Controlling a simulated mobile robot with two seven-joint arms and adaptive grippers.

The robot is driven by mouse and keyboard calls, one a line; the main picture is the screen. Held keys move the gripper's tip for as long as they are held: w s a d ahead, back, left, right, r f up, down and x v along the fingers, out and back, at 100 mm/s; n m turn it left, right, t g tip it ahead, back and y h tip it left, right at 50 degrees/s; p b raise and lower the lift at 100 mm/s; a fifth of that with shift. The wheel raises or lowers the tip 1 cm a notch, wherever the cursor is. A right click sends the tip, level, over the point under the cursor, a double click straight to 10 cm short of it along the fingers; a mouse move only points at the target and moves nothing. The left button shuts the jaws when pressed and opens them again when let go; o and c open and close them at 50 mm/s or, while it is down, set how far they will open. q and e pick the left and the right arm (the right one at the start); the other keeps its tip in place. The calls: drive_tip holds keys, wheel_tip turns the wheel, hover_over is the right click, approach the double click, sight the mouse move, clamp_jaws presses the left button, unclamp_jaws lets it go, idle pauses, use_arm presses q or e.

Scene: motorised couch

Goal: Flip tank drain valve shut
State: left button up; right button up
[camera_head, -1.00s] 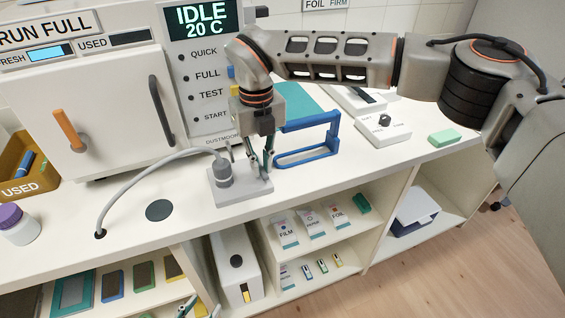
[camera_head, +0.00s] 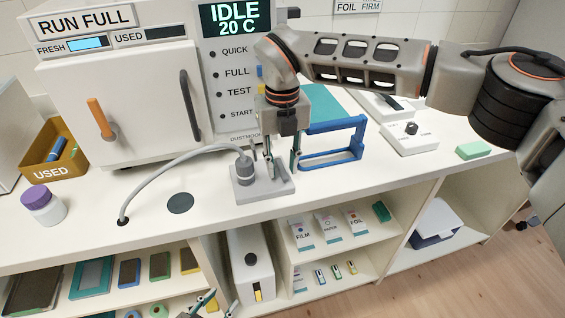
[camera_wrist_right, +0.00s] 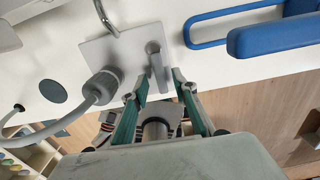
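A grey plate (camera_head: 275,191) on the counter carries a grey hose connector (camera_head: 245,170). I cannot tell for certain which part is the tank drain valve; an orange lever (camera_head: 101,119) also shows on the white machine's front. My right gripper (camera_head: 282,166) points down over the plate. In the wrist view its fingers (camera_wrist_right: 160,80) are open, one on each side of the grey lever. My left gripper (camera_head: 206,302) shows only partly at the bottom edge.
A blue frame handle (camera_head: 331,155) stands close to the right of my right gripper. A grey hose (camera_head: 165,167) arcs from the connector to a counter hole. A purple-capped jar (camera_head: 43,206) and a brown USED bin (camera_head: 58,160) are at the left. Open shelves lie below.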

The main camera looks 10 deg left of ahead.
sight(282, 171)
wheel_tip(282, 171, up, 12)
idle(0.6)
